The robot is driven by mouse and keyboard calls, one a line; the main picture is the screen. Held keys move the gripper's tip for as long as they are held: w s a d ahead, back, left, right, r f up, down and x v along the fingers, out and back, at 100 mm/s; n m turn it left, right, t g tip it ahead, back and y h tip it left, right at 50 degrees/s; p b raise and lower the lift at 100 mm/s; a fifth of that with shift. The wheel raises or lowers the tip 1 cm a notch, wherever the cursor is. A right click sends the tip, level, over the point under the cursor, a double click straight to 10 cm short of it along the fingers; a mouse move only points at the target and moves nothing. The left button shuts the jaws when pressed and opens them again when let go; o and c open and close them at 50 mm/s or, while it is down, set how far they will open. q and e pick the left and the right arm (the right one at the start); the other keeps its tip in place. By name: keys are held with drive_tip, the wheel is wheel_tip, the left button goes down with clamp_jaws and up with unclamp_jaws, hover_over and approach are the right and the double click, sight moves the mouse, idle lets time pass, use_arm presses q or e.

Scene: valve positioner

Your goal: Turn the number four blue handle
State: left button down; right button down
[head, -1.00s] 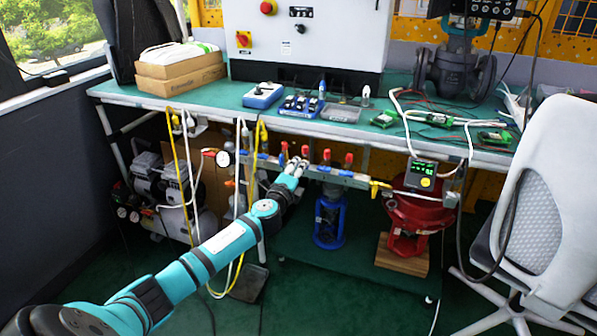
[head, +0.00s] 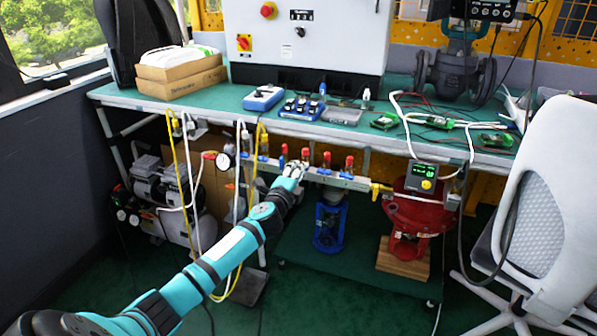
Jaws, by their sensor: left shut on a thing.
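A metal manifold rail (head: 362,184) runs under the front of the bench with several upright red-topped fittings and blue handles. One blue handle (head: 324,171) is right of my gripper, another blue handle (head: 347,175) is farther right, and another is to the left. No numbers are legible. My left gripper (head: 295,169) reaches up to the rail from the lower left. It is shut on a blue handle below a red-topped fitting (head: 305,154); its fingers mostly hide that handle. My right gripper is out of view.
The green bench top (head: 225,98) hangs above the rail. A yellow cable (head: 179,165) and pale hoses hang to the left. A red actuator (head: 418,216) and a blue valve body (head: 329,222) stand below. A grey chair (head: 552,190) is at the right.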

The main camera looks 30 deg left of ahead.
use_arm(q)
drive_tip(key=c, duration=1.4)
unclamp_jaws()
drive_tip(key=v, duration=1.2)
